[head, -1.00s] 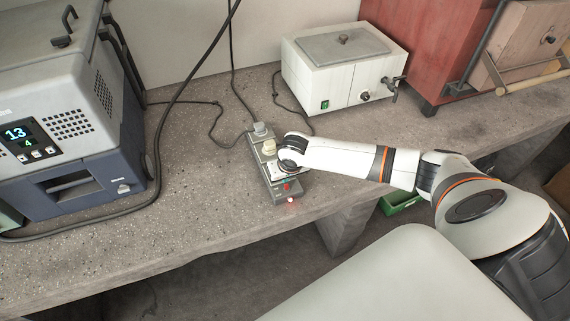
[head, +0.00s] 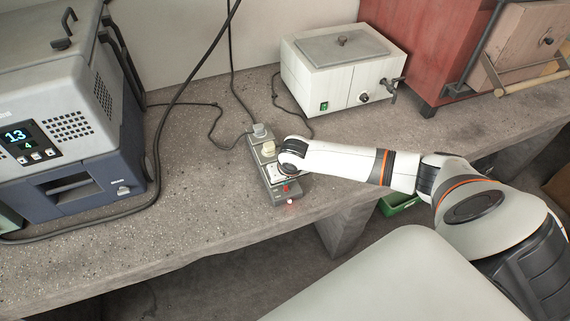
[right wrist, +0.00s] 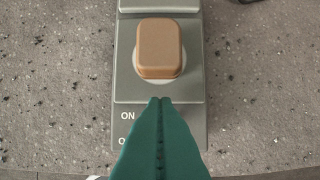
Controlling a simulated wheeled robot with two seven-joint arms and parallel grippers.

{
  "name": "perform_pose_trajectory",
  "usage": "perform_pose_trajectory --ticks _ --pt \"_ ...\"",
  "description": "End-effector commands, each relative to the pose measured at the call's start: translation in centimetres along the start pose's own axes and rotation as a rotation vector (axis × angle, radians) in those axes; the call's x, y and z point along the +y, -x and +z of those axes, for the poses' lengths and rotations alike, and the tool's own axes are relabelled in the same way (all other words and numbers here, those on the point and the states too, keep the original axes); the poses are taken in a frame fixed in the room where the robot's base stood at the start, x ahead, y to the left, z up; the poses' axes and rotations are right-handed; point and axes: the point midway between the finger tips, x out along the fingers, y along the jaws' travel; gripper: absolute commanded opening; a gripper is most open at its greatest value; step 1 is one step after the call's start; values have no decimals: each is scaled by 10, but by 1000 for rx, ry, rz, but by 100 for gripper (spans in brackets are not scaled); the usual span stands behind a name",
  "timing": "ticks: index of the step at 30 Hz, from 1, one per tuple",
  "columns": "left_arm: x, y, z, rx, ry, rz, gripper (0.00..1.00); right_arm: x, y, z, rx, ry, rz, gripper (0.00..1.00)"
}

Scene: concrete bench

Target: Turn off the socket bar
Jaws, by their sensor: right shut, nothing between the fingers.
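The grey socket bar (head: 283,199) lies on the bench near its front edge, under my right arm. A pale grey plug and a cream plug (head: 268,149) sit in its far sockets. A red part (head: 286,188) shows near its front end, with a small reddish glow just in front. In the right wrist view the bar (right wrist: 122,89) carries a tan plug (right wrist: 159,45) and an "ON" mark. My right gripper (right wrist: 160,101) has its green fingers shut and empty over the bar's label end. The fingers hide the switch area, so its position cannot be told. My left gripper is out of view.
A grey-blue device (head: 75,120) with a lit display stands at left, its thick black cable on the bench. A white lidded box (head: 340,70) with a tap stands behind. Thin cables run behind the bar. Bare bench lies left of the bar.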

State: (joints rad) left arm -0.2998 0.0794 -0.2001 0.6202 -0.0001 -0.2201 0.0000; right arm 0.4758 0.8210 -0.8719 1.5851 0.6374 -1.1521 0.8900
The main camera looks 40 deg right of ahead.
Motion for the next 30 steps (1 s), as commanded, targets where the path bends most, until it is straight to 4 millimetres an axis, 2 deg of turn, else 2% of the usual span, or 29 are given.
perform_pose_trajectory --ticks 8,21,30 --pt "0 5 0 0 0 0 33 0 1 -4 -21 2 -1 0" --pt "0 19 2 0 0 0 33 0 5 -11 -178 1 1 0" --pt "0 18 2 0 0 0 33 0 5 -8 -186 0 0 0"
